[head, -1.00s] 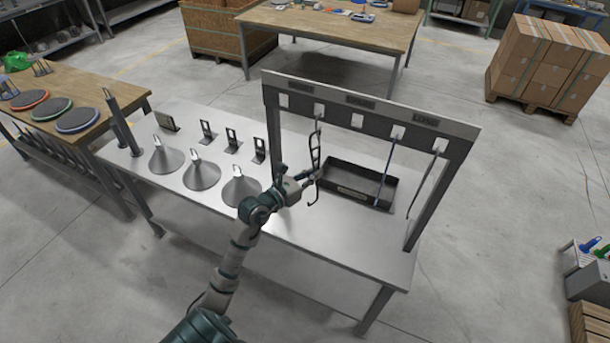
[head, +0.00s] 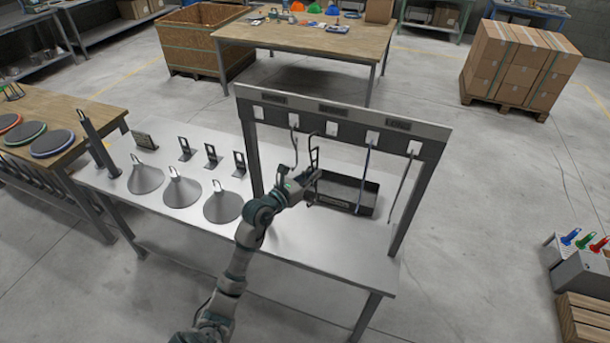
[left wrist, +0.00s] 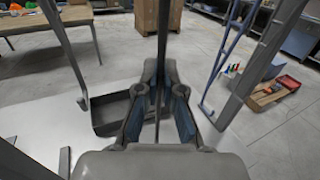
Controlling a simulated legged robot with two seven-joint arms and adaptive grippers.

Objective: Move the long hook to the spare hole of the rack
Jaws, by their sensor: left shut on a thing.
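The rack (head: 345,119) is a grey frame on the metal bench with several white hole plates along its crossbar. The middle plate, the spare hole (head: 332,129), has nothing hanging in it. My left gripper (head: 312,178) is shut on the long dark hook (head: 314,150), which stands roughly upright below and left of the middle plate, apart from it. The long hook's dark shaft (left wrist: 163,40) rises between the fingers (left wrist: 158,110) in the left wrist view. A pale hook (head: 294,145) hangs from the second plate. My right gripper is not in view.
A blue rod-like hook (head: 364,175) and a grey hook (head: 402,185) hang at the right. A black tray (head: 345,195) lies below the rack. Grey cone hoods (head: 183,190) and small brackets (head: 212,156) stand at the left. The bench front right is clear.

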